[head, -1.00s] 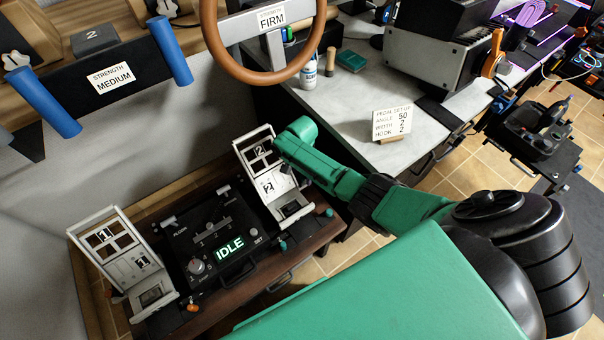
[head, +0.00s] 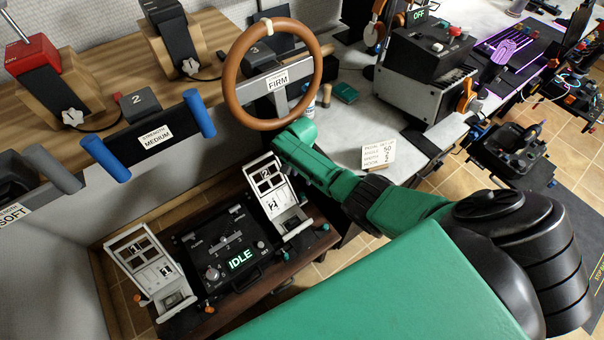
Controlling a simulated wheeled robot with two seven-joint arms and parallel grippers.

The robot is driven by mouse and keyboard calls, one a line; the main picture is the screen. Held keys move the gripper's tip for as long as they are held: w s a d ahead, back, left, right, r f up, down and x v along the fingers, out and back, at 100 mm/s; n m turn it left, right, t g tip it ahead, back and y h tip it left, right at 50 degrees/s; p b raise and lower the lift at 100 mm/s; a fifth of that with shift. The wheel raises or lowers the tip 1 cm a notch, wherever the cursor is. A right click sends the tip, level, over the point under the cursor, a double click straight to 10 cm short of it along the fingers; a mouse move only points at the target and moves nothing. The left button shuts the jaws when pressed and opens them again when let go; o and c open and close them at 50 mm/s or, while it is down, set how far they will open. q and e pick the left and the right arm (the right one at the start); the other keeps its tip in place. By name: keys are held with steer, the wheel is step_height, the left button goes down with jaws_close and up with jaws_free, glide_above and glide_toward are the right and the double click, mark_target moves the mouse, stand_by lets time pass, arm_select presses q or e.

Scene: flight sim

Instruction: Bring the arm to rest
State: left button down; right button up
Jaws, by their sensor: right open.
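My right arm, green with black joints, comes in from the lower right. Its hand end, my right gripper (head: 291,141), is just below the rim of the brown steering wheel (head: 232,92) and above the white pedal panel marked 2 (head: 268,182) in the picture. The fingers are hard to make out, and nothing shows held in them. I cannot tell how far the hand is from the wheel or panel. My left gripper is not in view.
A black control box (head: 215,250) reading IDLE sits between panel 2 and the white panel marked 1 (head: 140,258). A blue-handled yoke (head: 155,140) is at the upper left. A grey bench (head: 350,120) holds a pedal set-up card (head: 378,156). Tiled floor lies at right.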

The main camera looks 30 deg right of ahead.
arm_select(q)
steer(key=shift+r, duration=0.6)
arm_select(e)
steer(key=shift+r, duration=0.55)
